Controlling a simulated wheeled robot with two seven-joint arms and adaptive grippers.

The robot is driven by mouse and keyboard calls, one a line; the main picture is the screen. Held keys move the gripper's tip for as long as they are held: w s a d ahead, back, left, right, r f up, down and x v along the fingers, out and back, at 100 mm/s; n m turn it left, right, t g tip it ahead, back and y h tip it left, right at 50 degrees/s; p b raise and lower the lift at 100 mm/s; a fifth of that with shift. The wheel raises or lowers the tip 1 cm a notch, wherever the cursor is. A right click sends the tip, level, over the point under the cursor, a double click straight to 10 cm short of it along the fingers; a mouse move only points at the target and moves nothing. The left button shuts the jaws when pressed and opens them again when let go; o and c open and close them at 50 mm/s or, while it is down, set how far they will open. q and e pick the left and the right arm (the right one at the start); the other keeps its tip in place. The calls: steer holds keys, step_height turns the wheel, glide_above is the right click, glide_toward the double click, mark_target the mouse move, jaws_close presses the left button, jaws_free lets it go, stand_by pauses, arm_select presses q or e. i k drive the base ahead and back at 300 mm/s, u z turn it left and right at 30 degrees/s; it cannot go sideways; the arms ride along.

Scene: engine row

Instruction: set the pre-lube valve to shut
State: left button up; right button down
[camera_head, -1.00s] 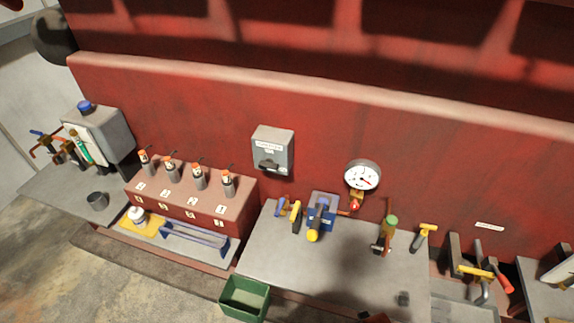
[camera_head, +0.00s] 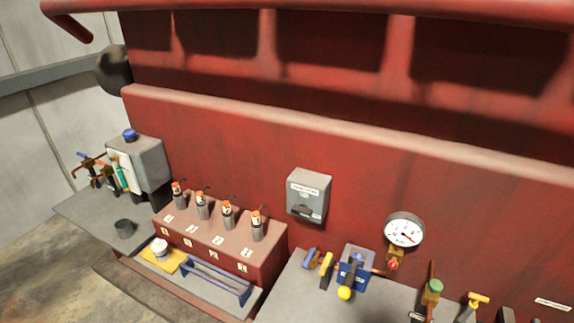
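No label that reads pre-lube is legible, so I cannot tell for sure which valve it is. Next to a blue pump-like unit (camera_head: 355,268) with a yellow knob (camera_head: 344,293) are a blue handle (camera_head: 312,258) and a yellow handle (camera_head: 327,265). A round white gauge (camera_head: 404,230) is on the red wall, with a red-tipped brass fitting (camera_head: 393,263) below it. To the right stand a green-topped valve (camera_head: 433,288) and a yellow T-handle (camera_head: 477,301), cut by the lower edge. Neither of my grippers is in view.
A grey switch box (camera_head: 309,196) is on the red wall. A red block (camera_head: 270,262) bears several grey cylinders with orange tops.

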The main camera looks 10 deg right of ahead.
mark_target(311, 253)
steer(key=k, duration=1.05)
steer(key=z, duration=0.9)
steer(key=i, duration=1.05)
steer(key=u, duration=0.85)
